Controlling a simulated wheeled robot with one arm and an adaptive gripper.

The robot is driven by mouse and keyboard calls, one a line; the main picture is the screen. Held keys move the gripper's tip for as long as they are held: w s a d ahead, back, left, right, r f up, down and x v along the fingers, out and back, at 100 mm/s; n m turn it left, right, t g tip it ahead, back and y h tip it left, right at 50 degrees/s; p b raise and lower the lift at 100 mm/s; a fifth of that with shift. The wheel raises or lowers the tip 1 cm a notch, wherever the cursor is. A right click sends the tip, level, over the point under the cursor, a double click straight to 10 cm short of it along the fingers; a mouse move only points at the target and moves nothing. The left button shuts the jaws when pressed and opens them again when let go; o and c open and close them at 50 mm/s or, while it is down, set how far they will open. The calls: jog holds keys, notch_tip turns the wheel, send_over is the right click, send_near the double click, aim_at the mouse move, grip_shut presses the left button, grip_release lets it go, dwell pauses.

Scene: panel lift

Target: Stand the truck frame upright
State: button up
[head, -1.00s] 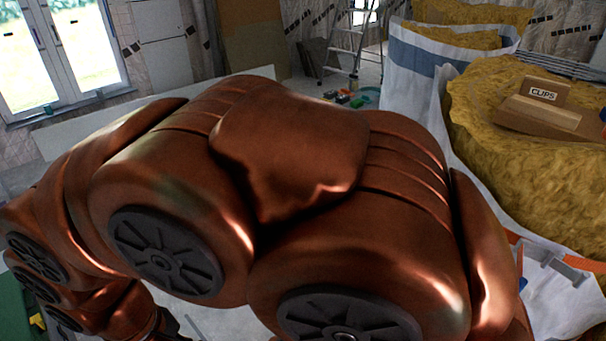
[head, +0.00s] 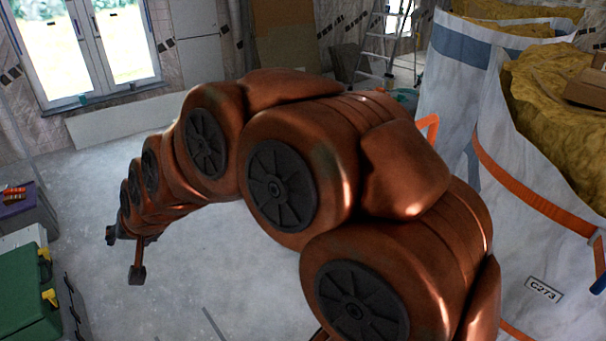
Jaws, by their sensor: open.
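My copper-coloured arm crosses the picture from the lower right to the left. At its far end my gripper (head: 124,256) hangs low over the grey floor at the left, with its two dark fingertips apart. It looks empty, but it is small in the view. I cannot make out the truck frame for certain. A thin grey strip (head: 213,325) shows on the floor at the bottom edge, and my arm hides much of the floor to its right.
A green case (head: 28,295) with yellow latches and a purple-topped box (head: 30,215) stand at the left. Large white bags (head: 545,215) with yellow filling line the right. A pale panel (head: 120,122) leans under the window. A stepladder (head: 378,50) stands behind. Open floor lies around my gripper.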

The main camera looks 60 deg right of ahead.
jog(key=w+d+f+m+t+h+b, duration=0.2)
jog(key=w+d+m+t+h+b, duration=0.25)
jog(key=d, duration=0.65)
jog(key=w+d+f+m+t+h+b, duration=0.15)
jog(key=w+d+m+h+b, duration=0.4)
jog(key=d, duration=0.55)
jog(key=s+d+f+m+g+h+b, duration=0.3)
jog(key=s+d+m+g+h+b, duration=0.4)
jog(key=d, duration=0.6)
jog(key=s+d+f+m+g+h+b, duration=0.3)
jog(key=s+d+m+g+h+b, duration=0.25)
jog(key=s+d+m, duration=0.55)
jog(key=shift+w+d+r+n+t+y+b, duration=0.15)
jog(key=shift+w+d+r+n+b, duration=0.35)
jog(key=shift+d, duration=0.9)
jog(key=shift+w+d+r+n+t+b, duration=0.2)
jog(key=shift+w+d, duration=0.55)
jog(key=shift+d, duration=0.6)
jog(key=shift+w+d+r+n+t+y+b, duration=0.15)
jog(key=shift+w+d+n+b, duration=0.4)
jog(key=shift+d, duration=0.85)
jog(key=shift+w, duration=0.1)
grip_shut()
